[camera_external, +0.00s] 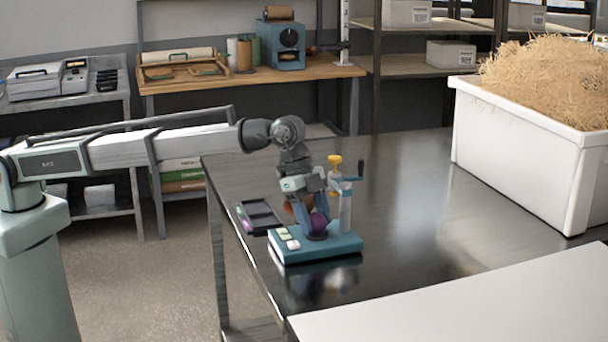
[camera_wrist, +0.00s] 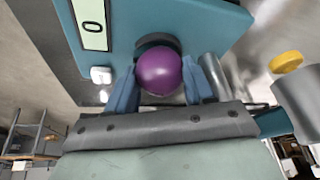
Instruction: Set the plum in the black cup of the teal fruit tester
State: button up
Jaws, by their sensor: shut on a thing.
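The purple plum (camera_external: 318,222) is between the fingers of my gripper (camera_external: 312,215), low over the base of the teal fruit tester (camera_external: 340,246). In the wrist view the plum (camera_wrist: 159,71) sits between the two blue fingertips of my gripper (camera_wrist: 160,82), which are shut on it. The black cup (camera_wrist: 157,41) shows as a dark rim directly behind the plum, and the plum overlaps it. I cannot tell whether the plum rests in the cup or hangs just above it. The tester's grey column (camera_external: 346,208) stands just right of my gripper.
A yellow knob (camera_external: 335,160) and a crank handle rise beside my gripper. A dark tray (camera_external: 259,216) with a purple item lies left of the tester, near the table edge. A white bin of straw (camera_external: 520,150) stands at the right. The dark tabletop (camera_external: 410,200) between is clear.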

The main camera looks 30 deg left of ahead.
jog(key=shift+f, duration=0.1)
jog(key=o, duration=1.1)
jog(key=shift+o, duration=0.2)
jog(key=shift+r, duration=4)
